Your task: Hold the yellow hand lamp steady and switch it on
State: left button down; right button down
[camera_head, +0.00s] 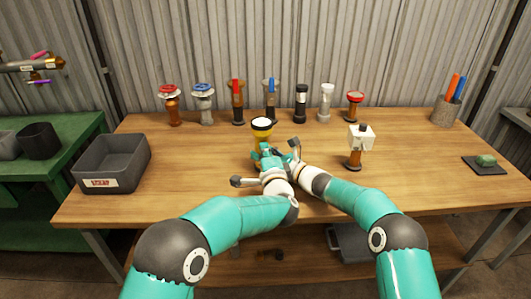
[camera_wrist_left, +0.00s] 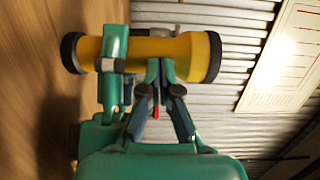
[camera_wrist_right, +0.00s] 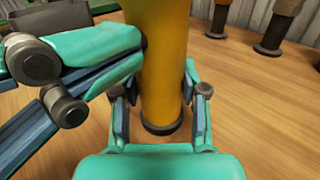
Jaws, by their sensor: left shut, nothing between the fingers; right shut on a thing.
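The yellow hand lamp (camera_head: 262,128) is upright over the middle of the bench, with a black-rimmed head at the top. It runs across the left wrist view (camera_wrist_left: 185,52) and stands tall in the right wrist view (camera_wrist_right: 165,70). My right gripper (camera_wrist_right: 163,90) is shut around the lamp's body, fingers on both sides. My left gripper (camera_wrist_left: 160,68) is shut and empty, its fingertips together at the lamp's side, just below the head. I cannot tell whether they touch it. The lamp's dark base (camera_wrist_right: 160,129) is at or just above the bench top. I cannot make out a switch.
Several valves and nozzles stand along the back of the wooden bench (camera_head: 420,185). A grey bin (camera_head: 112,165) is at the left. An orange-and-white device (camera_head: 357,145) stands right of the lamp. A pen cup (camera_head: 445,110) and a dark pad (camera_head: 485,169) are at the right.

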jog(key=c, duration=0.5)
grip_release()
jog(key=shift+c, duration=0.2)
pick_arm(q)
jog(key=s, duration=0.6)
jog(key=shift+d, duration=0.35)
jog(key=shift+w, duration=0.1)
